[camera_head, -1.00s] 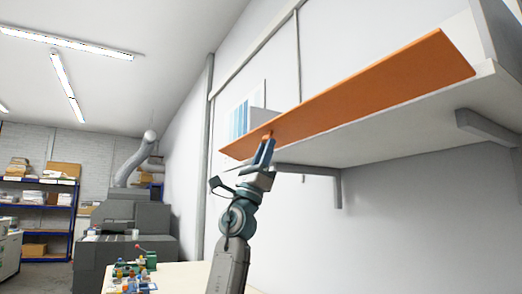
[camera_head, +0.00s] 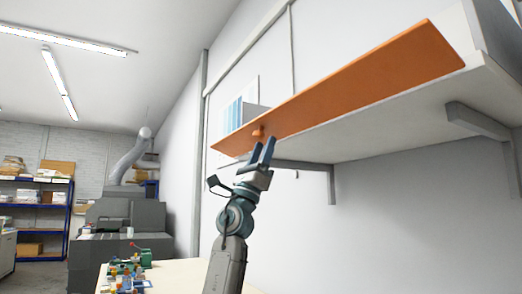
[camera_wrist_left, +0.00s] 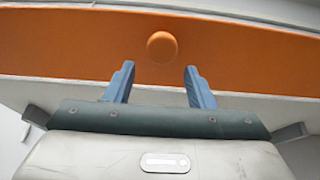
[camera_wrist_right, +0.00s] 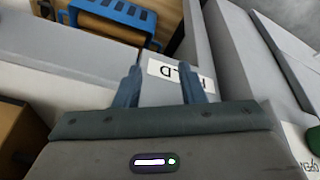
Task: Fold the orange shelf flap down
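The orange shelf flap (camera_head: 340,90) is a long board along the front of the pale wall shelf (camera_head: 400,123). Its lower edge runs along the shelf's front edge, and the shelf's underside shows below it. A round orange knob (camera_head: 258,132) sits near the flap's left end; it also shows in the left wrist view (camera_wrist_left: 162,46). My left gripper (camera_head: 262,142) is open and empty just below the knob. In the left wrist view the knob lies beyond the fingertips, between their lines. My right gripper (camera_wrist_right: 160,80) shows only in its wrist view, open and empty.
Grey brackets (camera_head: 478,122) support the shelf. A table with small items (camera_head: 125,272) is below left. In the right wrist view are a lettered white label (camera_wrist_right: 180,75) and a blue slotted object (camera_wrist_right: 115,18).

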